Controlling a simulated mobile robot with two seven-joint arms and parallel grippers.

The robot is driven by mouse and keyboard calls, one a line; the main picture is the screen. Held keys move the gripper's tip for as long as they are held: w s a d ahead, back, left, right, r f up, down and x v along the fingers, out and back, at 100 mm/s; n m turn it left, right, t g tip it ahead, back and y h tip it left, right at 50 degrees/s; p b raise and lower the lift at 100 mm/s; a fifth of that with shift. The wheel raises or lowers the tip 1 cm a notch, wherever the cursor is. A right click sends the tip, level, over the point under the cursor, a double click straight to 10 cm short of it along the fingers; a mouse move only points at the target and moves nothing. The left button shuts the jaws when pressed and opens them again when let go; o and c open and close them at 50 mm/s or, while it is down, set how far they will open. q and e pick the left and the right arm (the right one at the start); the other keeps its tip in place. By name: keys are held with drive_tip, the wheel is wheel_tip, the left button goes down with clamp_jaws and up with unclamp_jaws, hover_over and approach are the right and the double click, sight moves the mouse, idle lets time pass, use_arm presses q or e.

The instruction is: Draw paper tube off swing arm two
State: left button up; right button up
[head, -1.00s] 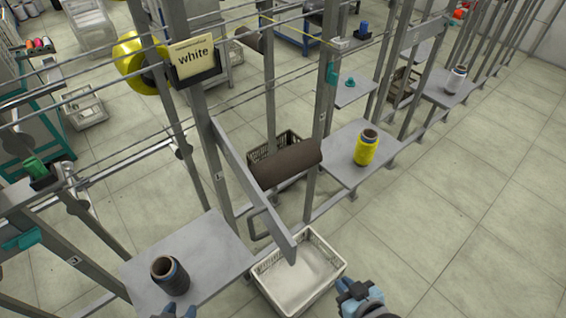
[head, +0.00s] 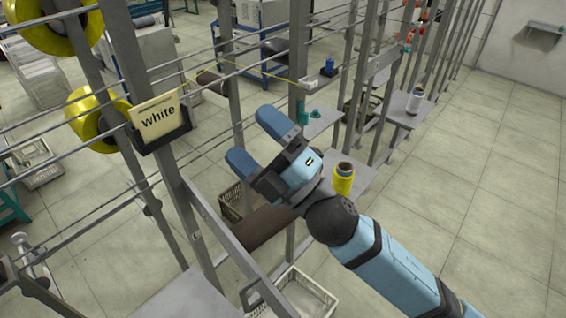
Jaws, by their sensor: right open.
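A dark brown paper tube (head: 252,229) lies roughly level beside a grey swing arm (head: 218,238) low on the near frame; my right wrist hides its right end. A second, smaller brown tube (head: 211,82) shows farther back on the rack. Which arm is number two cannot be read. My right gripper (head: 256,140) is open, its two blue fingers apart with nothing between them. In the picture it is above the near tube, its fingers pointing up and left, not touching it. My left gripper is not in view.
Thin rails cross the rack. A white crate (head: 322,296) is below. Open floor (head: 490,220) lies to the right.

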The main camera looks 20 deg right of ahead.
drive_tip(key=s+a+r+n+g+y, duration=0.2)
drive_tip(key=s+a+n+g+y, duration=0.15)
drive_tip(key=n+g, duration=0.4)
drive_tip(key=s+a+r+n+g+y, duration=0.1)
drive_tip(key=s+a+n+g+y, duration=0.2)
drive_tip(key=n+g, duration=0.45)
drive_tip(key=n+g+h, duration=0.2)
drive_tip(key=n+h, duration=1.7)
drive_tip(key=h, duration=0.3)
hover_over(281, 210)
drive_tip(key=d, duration=0.1)
wheel_tip(281, 210, down, 13)
drive_tip(key=f+b, duration=0.1)
drive_tip(key=f, duration=0.3)
drive_tip(key=w+f+b, duration=0.1)
drive_tip(key=f, duration=0.3)
drive_tip(key=f+b, duration=0.1)
drive_tip(key=f, duration=0.3)
drive_tip(key=shift+w+a+f, duration=0.15)
drive_tip(key=shift+w+a, duration=0.05)
drive_tip(key=shift+w, duration=0.1)
drive_tip(key=shift+f+b, duration=0.4)
drive_tip(key=shift+f, duration=0.4)
